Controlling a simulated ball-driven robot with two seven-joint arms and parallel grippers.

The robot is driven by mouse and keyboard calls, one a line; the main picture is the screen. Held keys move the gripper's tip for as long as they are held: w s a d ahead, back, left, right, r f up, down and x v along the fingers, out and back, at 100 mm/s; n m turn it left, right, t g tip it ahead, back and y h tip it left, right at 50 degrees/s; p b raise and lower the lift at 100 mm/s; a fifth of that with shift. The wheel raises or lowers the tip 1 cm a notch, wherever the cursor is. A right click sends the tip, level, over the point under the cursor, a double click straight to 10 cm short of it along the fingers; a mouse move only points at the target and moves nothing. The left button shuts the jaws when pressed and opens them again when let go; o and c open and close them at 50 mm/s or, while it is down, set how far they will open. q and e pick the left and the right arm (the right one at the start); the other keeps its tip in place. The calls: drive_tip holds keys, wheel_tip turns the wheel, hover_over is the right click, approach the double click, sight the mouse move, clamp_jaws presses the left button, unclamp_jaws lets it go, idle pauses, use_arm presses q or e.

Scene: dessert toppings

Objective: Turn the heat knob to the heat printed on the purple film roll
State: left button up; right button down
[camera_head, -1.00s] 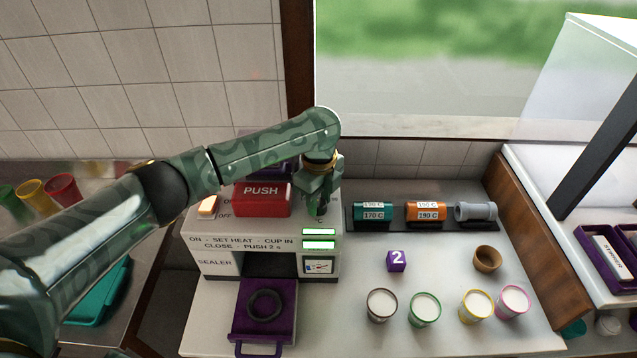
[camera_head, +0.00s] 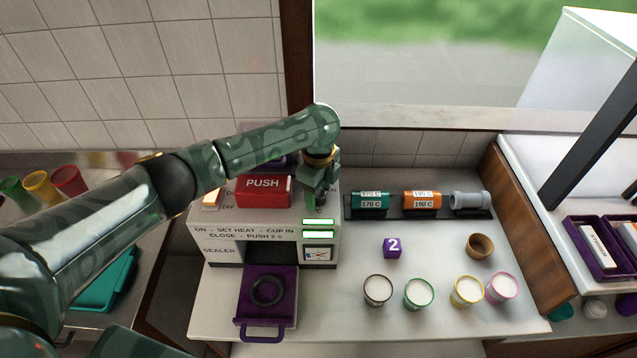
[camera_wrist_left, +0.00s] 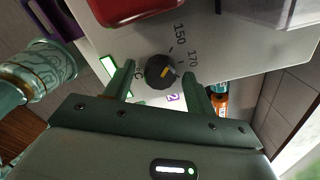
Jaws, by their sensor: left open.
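The heat knob (camera_wrist_left: 160,72) is round and dark with a yellow pointer mark. It sits on the sealer's grey panel, with 150 and 170 printed beside it; the pointer faces roughly the 170 side, but its exact setting is unclear. My left gripper (camera_wrist_left: 159,74) is open, its fingers on either side of the knob; contact is not clear. In the head view, my left gripper (camera_head: 318,192) covers the knob on top of the sealer (camera_head: 225,232). A purple shape (camera_head: 284,160) behind the red button may be the purple film roll; my arm mostly hides it and no print is readable.
The red PUSH button (camera_head: 263,190) is left of my gripper. A teal roll (camera_head: 370,201), an orange roll (camera_head: 421,201) and a grey roll (camera_head: 468,201) lie on a dark rack. A purple cube (camera_head: 392,248) and several cups stand on the counter. A purple tray (camera_head: 250,312) extends forward.

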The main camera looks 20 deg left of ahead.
sight(319, 194)
use_arm(q)
wheel_tip(319, 194, up, 16)
drive_tip(key=p, duration=0.3)
drive_tip(key=shift+r, duration=0.15)
